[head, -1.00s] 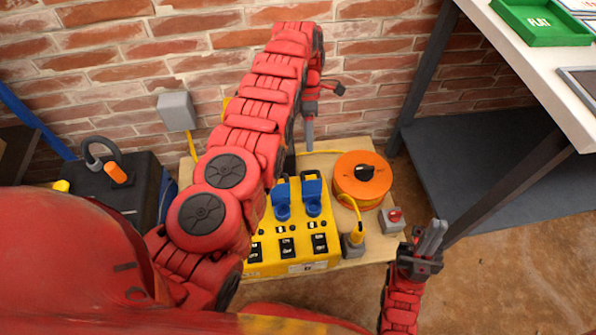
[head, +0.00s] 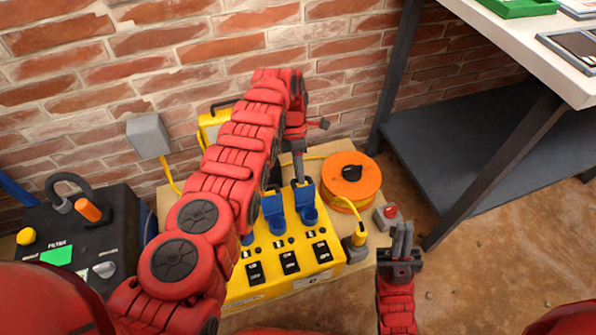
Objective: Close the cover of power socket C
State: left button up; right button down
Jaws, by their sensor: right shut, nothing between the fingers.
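The yellow power box (head: 325,255) stands on a wooden board against the brick wall. Two blue socket covers, the middle one (head: 272,204) and the right one (head: 304,191), stand raised behind their round blue sockets. A bit of another blue socket (head: 247,239) shows beside my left arm, which hides the rest. I cannot read which socket is C. My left gripper (head: 299,174) points down with its tips just behind or at the top of the right cover; contact is unclear, and its fingers are seen edge-on. My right gripper (head: 402,240) is shut and empty, right of the box.
An orange cable reel (head: 350,181) and a grey box with a red button (head: 388,216) stand right of the power box. A yellow plug (head: 355,242) sits at its right end. A black filter unit (head: 85,240) is at left. A workbench (head: 530,45) stands at right.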

pick_arm(q)
grip_shut()
dwell(1.1)
